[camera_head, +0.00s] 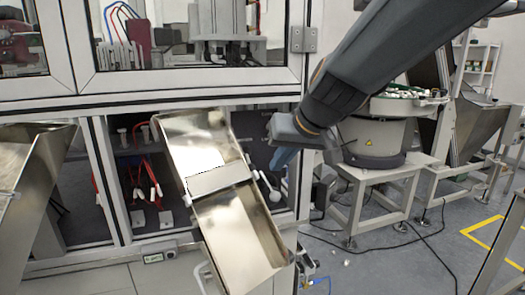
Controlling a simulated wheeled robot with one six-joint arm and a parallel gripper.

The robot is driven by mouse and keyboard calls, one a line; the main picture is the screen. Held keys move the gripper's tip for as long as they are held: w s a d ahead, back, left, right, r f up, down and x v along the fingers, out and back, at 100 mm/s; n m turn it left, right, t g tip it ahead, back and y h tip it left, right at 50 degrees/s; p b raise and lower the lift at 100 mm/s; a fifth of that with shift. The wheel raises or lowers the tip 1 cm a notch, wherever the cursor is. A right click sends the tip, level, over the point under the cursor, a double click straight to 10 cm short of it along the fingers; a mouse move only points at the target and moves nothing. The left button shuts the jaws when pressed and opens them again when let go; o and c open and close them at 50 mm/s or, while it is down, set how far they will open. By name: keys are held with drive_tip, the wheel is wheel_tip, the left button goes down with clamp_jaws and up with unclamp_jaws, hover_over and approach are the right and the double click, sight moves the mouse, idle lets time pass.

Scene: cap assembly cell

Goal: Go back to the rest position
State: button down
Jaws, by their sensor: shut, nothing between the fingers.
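My gripper (284,158) hangs at the end of my dark grey arm, which reaches in from the upper right. It is shut and holds nothing that I can see. Its fingertips are small and partly hidden by the wrist. In the picture it lies just right of the upper part of a shiny metal tray chute (239,230), in front of the machine's lower opening. I cannot tell how far it is from the chute.
A machine cabinet (190,84) with windows fills the back left. A metal hopper (32,190) stands at the left edge. A bowl feeder (376,138) with white pieces stands on a table at right. Cables (425,238) lie on the grey floor, otherwise largely clear there.

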drive_tip(key=s+d+f+g+h+p, duration=0.1)
drive_tip(key=s+d+f+g+p, duration=0.1)
drive_tip(key=s+d+f, duration=0.2)
drive_tip(key=s+d+f+m+g+h+p, duration=0.1)
drive_tip(key=s+d+f, duration=0.3)
drive_tip(key=s, duration=0.6)
drive_tip(key=s+d+f+m+g+h+p, duration=0.1)
drive_tip(key=s+d+f+g+p, duration=0.2)
drive_tip(key=s, duration=0.4)
wheel_tip(320, 180, down, 2)
drive_tip(key=shift+d+f+g+h+p, duration=0.1)
drive_tip(key=shift+d+g+h+p, duration=0.35)
drive_tip(key=shift+d, duration=0.7)
